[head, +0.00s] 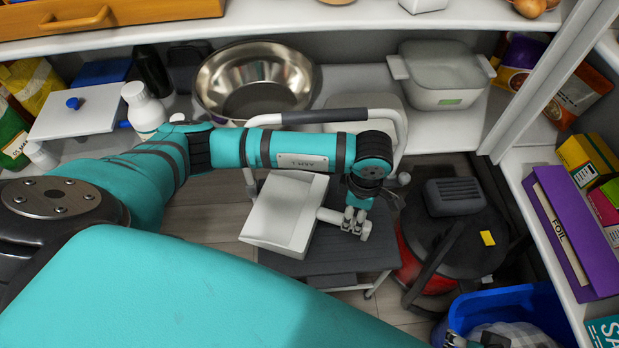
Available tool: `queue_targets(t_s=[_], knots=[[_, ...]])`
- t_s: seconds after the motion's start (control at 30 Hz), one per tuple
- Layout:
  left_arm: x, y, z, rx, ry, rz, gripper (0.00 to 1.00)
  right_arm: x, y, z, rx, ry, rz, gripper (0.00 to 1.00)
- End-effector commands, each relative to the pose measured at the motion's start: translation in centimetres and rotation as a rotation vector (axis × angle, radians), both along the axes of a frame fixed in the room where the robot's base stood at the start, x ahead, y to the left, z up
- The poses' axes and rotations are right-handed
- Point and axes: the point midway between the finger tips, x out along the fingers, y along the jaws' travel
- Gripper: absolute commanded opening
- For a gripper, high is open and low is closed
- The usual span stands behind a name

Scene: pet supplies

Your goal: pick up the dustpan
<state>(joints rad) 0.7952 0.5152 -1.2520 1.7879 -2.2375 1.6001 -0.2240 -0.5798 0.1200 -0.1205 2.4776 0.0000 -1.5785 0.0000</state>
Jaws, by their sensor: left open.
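The dustpan (284,213) is pale grey-white and lies on the dark top of a step stool (345,252). Its pan is at the left and its short handle points right. My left gripper (356,224) reaches down from above at the end of the handle. Its jaws are open and its fingers are at the handle, hiding part of it. I cannot tell whether they touch it. My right gripper (474,341) shows only as a small part at the bottom edge, so its jaws cannot be judged.
A red and black vacuum cleaner (455,240) stands right of the stool. A blue bin (535,302) is at the lower right. A steel bowl (258,85) and a lidded pot (441,75) sit on the shelf behind. The stool's rail (400,135) rises beside my arm.

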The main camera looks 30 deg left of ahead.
Motion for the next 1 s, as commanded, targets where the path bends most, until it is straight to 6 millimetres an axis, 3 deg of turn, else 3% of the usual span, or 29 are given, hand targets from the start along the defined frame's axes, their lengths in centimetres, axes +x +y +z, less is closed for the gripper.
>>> queue_targets(t_s=[0.4, 0.67, 1.0], knots=[[-0.9, 0.2, -4.9, 0.0, 0.003, 0.002, 0.56, 0.0, 0.0, -1.1, -0.001, 0.0, 0.0, 0.4], [-0.8, 0.2, -5.2, 0.0, 0.001, 0.0, 0.56, -0.1, 0.0, -1.1, -0.001, 0.001, 0.0, 0.4], [-0.8, 0.2, -5.2, 0.0, 0.001, 0.0, 0.11, -0.1, 0.0, -1.1, 0.0, 0.001, 0.0, 0.4]])
